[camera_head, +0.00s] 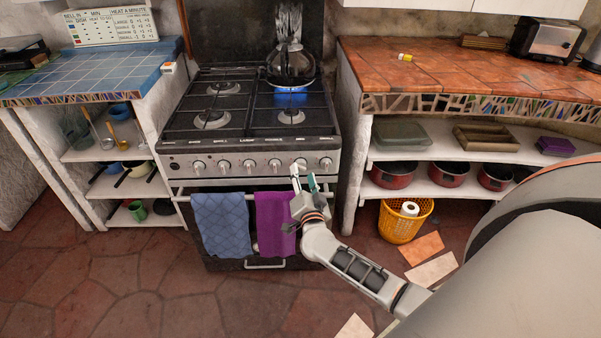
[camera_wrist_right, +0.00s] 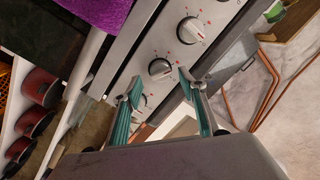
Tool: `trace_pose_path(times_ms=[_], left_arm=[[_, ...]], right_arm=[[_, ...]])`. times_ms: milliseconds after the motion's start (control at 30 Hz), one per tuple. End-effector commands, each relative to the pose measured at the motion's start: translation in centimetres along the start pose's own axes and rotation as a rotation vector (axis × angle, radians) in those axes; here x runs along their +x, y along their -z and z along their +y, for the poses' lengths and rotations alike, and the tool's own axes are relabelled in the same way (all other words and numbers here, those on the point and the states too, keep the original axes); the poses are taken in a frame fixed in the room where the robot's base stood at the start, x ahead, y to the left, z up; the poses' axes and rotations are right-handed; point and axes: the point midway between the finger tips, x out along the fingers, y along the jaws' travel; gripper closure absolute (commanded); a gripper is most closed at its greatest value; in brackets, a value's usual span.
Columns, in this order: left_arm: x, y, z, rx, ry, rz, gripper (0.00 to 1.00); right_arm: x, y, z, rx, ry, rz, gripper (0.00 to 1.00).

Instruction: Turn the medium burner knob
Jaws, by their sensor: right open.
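The stove's front panel (camera_head: 230,168) carries a row of several white-and-dark knobs. Which one is the medium burner's knob cannot be told. My right gripper (camera_head: 304,177) is open and empty in front of the right part of the panel, just below a knob (camera_head: 301,163). In the right wrist view my open fingers (camera_wrist_right: 159,79) point at the panel, and a knob (camera_wrist_right: 160,69) appears between and just beyond the fingertips. Another knob (camera_wrist_right: 190,30) is farther up in that view. Contact is not visible. My left gripper is not in view.
A dark kettle (camera_head: 290,66) stands on the back right burner, with blue flame below. A blue towel (camera_head: 221,222) and a purple towel (camera_head: 274,222) hang on the oven handle. A tiled counter (camera_head: 440,70) with shelves stands to the right, with a yellow basket (camera_head: 398,226) below.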

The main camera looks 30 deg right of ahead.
Motion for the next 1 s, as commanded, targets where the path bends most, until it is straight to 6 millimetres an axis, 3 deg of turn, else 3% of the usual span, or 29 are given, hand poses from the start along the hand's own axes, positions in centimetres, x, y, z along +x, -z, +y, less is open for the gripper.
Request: trace_pose_path(times_ms=[200,533,700,1000], left_arm=[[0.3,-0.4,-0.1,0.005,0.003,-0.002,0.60],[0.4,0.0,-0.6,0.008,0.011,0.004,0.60],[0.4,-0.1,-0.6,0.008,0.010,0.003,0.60],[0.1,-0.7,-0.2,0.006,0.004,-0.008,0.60]], right_arm=[[2.2,-0.2,0.1,-0.001,0.000,-0.002,0.58],[2.7,0.0,-0.1,0.000,0.001,-0.001,0.58],[2.6,0.0,0.0,0.000,0.001,-0.001,0.96],[2.6,-0.1,0.0,0.017,0.001,0.000,0.96]])
